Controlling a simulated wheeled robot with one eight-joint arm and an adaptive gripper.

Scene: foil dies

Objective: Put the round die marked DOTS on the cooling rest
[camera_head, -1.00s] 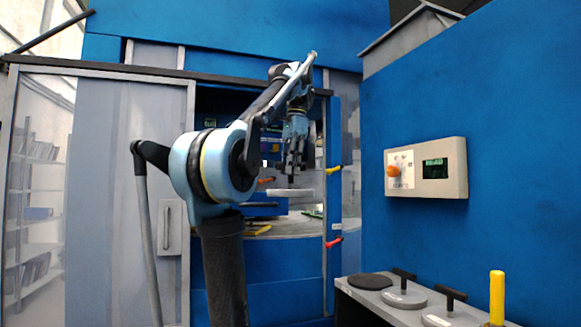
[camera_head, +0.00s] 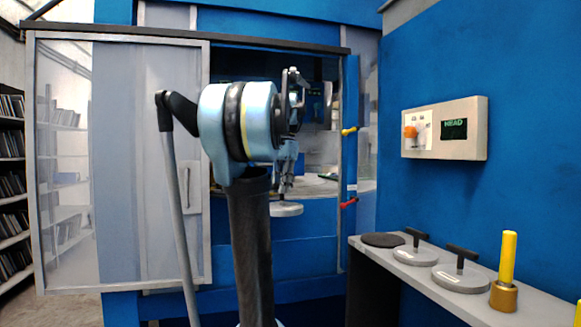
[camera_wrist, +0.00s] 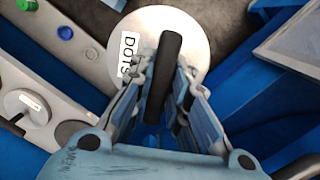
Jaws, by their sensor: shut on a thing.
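The round die marked DOTS (camera_wrist: 190,22) is a pale grey disc with a black bar handle and a white label that reads DOTS in the wrist view. My gripper (camera_wrist: 165,80) is shut on its handle. In the head view the die (camera_head: 286,210) hangs level below my gripper (camera_head: 285,187), in the air before the blue machine's opening. A flat dark round pad (camera_head: 382,240), which looks like the cooling rest, lies bare at the far end of the grey shelf on the right. My gripper is left of it and apart from it.
Two other grey dies with black T-handles, a nearer one (camera_head: 462,278) and a farther one (camera_head: 414,256), stand on the shelf (camera_head: 540,303). A yellow cylinder (camera_head: 508,258) on a brass base stands nearer. A control box (camera_head: 445,128) is on the blue wall above.

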